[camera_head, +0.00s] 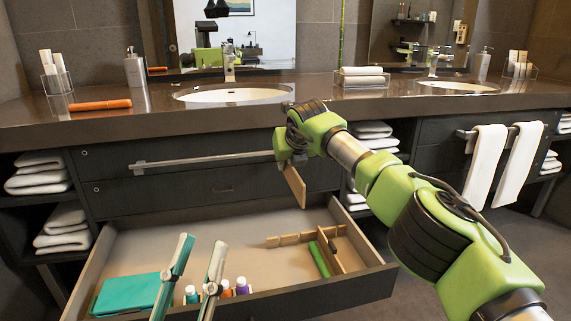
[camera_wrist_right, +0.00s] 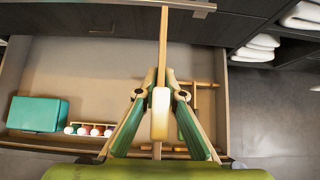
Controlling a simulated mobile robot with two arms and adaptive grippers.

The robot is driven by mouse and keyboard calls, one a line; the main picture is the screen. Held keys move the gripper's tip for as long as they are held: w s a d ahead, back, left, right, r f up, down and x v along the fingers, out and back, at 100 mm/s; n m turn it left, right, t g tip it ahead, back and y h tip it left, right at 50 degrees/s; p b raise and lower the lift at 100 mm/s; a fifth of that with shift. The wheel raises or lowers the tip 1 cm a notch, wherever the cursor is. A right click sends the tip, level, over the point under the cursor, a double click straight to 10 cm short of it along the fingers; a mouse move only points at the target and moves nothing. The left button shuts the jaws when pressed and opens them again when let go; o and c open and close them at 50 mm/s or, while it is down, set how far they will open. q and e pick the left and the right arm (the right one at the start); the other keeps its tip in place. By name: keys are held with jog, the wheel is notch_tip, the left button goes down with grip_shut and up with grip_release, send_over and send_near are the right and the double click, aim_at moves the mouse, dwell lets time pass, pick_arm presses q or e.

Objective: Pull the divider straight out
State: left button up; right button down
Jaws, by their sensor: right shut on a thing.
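The divider (camera_head: 295,187) is a thin light-wood board. It hangs below my right wrist in the head view, above the open drawer (camera_head: 180,246). In the right wrist view the divider (camera_wrist_right: 163,45) is seen nearly edge-on, and my right gripper (camera_wrist_right: 161,78) is shut on it. The gap between its lower edge and the drawer floor is hard to judge. My left gripper (camera_head: 202,241) is over the drawer's front left part, its two fingers apart with nothing between them.
The drawer holds a teal box (camera_head: 128,293), small bottles (camera_head: 226,288), a green item (camera_head: 319,260) and other wooden dividers (camera_head: 290,239). A metal handle bar (camera_head: 200,161) runs across the cabinet front above. The drawer's middle floor is clear.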

jog(key=shift+r+p, duration=0.4)
jog(key=shift+r, duration=0.1)
jog(key=shift+r+p, duration=0.4)
jog(key=shift+r, duration=0.05)
jog(key=shift+r+p, duration=0.4)
pick_arm(q)
jog(key=w+a+f+g+y, duration=0.1)
jog(key=w+f+g+y, duration=0.2)
jog(key=f+g, duration=0.5)
jog(key=shift+w+f+g+p, duration=0.4)
jog(key=shift+w+f, duration=0.05)
jog(key=shift+f, duration=3.5)
pick_arm(e)
jog(key=shift+r, duration=0.45)
